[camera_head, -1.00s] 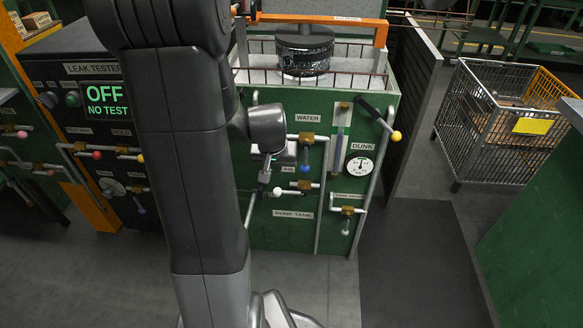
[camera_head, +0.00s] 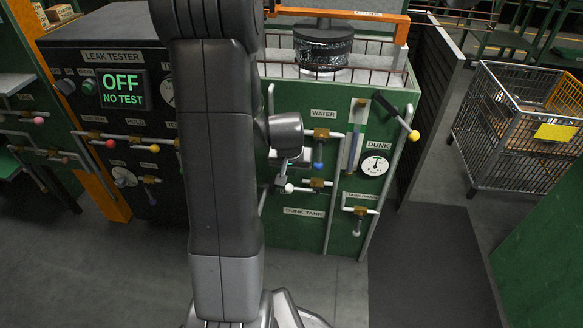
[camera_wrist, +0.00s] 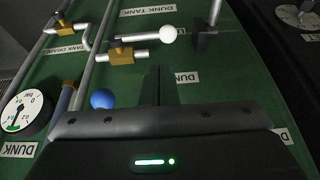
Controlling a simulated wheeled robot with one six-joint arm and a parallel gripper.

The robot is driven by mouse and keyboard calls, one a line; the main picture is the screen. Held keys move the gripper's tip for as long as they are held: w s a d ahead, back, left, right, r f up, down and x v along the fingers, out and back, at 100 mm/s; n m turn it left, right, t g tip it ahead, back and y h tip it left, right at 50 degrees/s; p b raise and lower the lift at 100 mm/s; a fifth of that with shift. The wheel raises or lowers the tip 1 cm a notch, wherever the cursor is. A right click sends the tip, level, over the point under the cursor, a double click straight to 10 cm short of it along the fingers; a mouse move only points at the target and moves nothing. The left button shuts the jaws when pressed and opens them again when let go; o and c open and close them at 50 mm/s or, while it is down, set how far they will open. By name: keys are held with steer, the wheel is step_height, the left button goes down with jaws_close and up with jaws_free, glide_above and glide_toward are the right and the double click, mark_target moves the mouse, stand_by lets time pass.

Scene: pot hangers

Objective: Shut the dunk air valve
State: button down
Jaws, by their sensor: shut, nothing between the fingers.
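The air valve is a brass body (camera_head: 317,183) with a lever lying level to the left. It ends in a white knob (camera_head: 289,188), on the green dunk tank panel below the WATER valve. In the wrist view, where the panel appears upside down, the white knob (camera_wrist: 168,35) and brass body (camera_wrist: 122,53) are near the top. My gripper (camera_head: 280,186) is shut and empty, close to the white knob in the head view. In the wrist view its dark fingers (camera_wrist: 157,80) point toward the knob, with a gap in the picture. My arm hides part of the panel's left side.
The WATER valve's blue knob (camera_head: 318,165) hangs just above the air valve; it is beside my fingers in the wrist view (camera_wrist: 103,98). A gauge (camera_head: 375,165), drain valve (camera_head: 360,210) and yellow-knobbed lever (camera_head: 413,135) are rightward. The leak tester (camera_head: 105,60) stands left.

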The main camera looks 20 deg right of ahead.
mark_target(301, 190)
steer(key=b+x, duration=0.2)
steer(key=x, duration=0.5)
steer(key=shift+s+f, duration=0.15)
steer(key=shift+f, duration=0.3)
steer(key=shift+a+f+b, duration=0.1)
steer(key=shift+f+b, duration=0.1)
steer(key=shift+b, duration=0.35)
